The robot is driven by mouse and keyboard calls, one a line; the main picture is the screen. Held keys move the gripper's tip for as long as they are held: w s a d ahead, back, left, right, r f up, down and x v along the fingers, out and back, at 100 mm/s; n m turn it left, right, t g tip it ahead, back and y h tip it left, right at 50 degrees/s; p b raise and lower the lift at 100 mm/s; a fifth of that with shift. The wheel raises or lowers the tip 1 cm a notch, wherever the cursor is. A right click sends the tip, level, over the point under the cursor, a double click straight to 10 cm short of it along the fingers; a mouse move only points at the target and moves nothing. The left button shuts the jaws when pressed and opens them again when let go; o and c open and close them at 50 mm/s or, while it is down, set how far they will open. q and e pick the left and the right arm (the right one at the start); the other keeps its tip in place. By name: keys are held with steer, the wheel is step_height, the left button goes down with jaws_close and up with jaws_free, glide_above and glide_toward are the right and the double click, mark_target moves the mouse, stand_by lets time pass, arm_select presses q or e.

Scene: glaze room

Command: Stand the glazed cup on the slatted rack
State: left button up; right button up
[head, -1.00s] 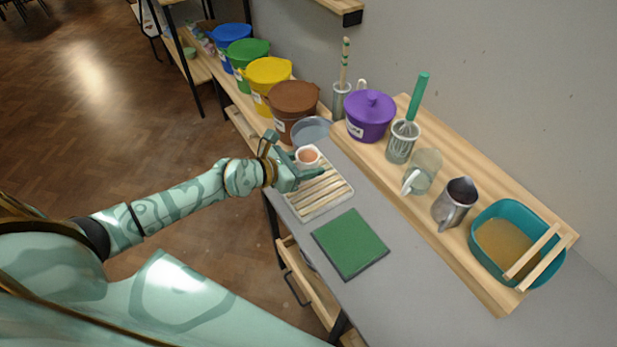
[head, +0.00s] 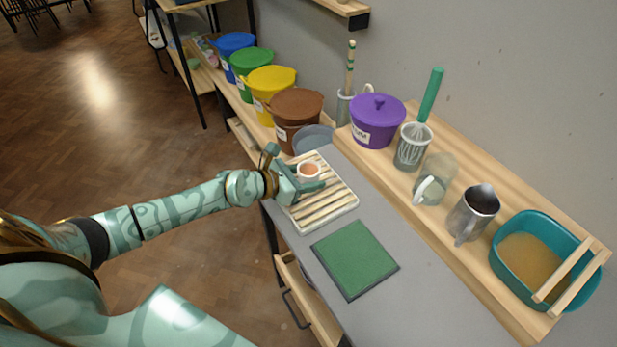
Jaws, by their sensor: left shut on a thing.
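The glazed cup (head: 308,171) is a small white cup, orange-brown inside, upright at the slatted rack (head: 326,213). The rack is a pale wooden tray with slats on the grey bench. My left gripper (head: 308,184) is shut on the cup, with a finger along its near side. The cup appears over the rack's back half; I cannot tell whether its base touches the slats. My right gripper is not in view.
A green mat (head: 355,259) lies in front of the rack. A grey round dish (head: 314,139) and a brown bucket (head: 296,117) stand behind it. On the raised wooden shelf are a purple pot (head: 376,123), whisk holder, glass jug, metal pitcher (head: 473,214) and teal basin (head: 497,266).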

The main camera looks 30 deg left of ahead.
arm_select(q)
steer(key=shift+f, duration=0.25)
steer(key=o, duration=1.1)
steer(key=shift+r, duration=0.1)
steer(key=shift+r, duration=0.25)
steer(key=p+v, duration=0.1)
steer(key=v, duration=1.1)
steer(key=shift+f, duration=0.15)
steer(key=shift+w, duration=0.1)
